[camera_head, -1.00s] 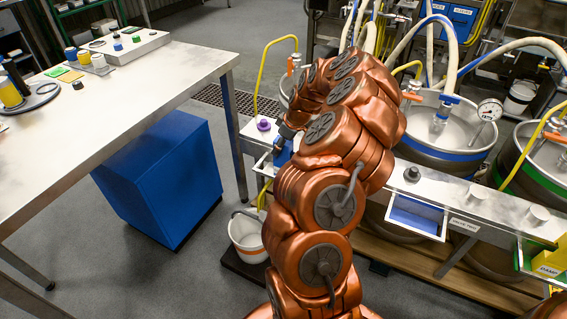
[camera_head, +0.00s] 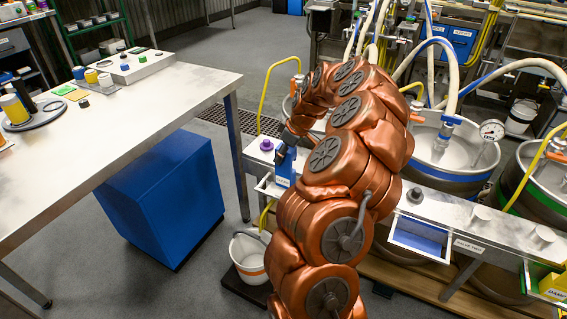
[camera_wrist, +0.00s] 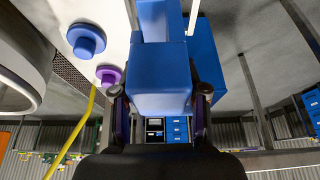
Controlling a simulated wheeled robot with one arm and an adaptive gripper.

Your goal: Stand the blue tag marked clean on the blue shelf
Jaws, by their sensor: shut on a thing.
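The blue tag (camera_head: 286,166) is a thick blue piece with small pale lettering low on its face, too small to read surely. My gripper (camera_wrist: 160,108) is shut on it, with one finger on each side in the wrist view, where the tag (camera_wrist: 160,78) hides much of the middle. In the head view my gripper (camera_head: 285,146) holds it over the left end of the steel bench, above a small pale front tray (camera_head: 268,188). I cannot tell whether it touches there. A shelf with a blue floor (camera_head: 418,238) hangs on the bench front, right of my arm.
A purple knob (camera_head: 266,145) stands on the bench close left of the tag. A yellow hose (camera_head: 263,98) rises behind it. A yellow tag (camera_head: 553,285) is at the far right. A white bucket (camera_head: 250,256) stands below. A blue cabinet (camera_head: 165,200) is under the left table.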

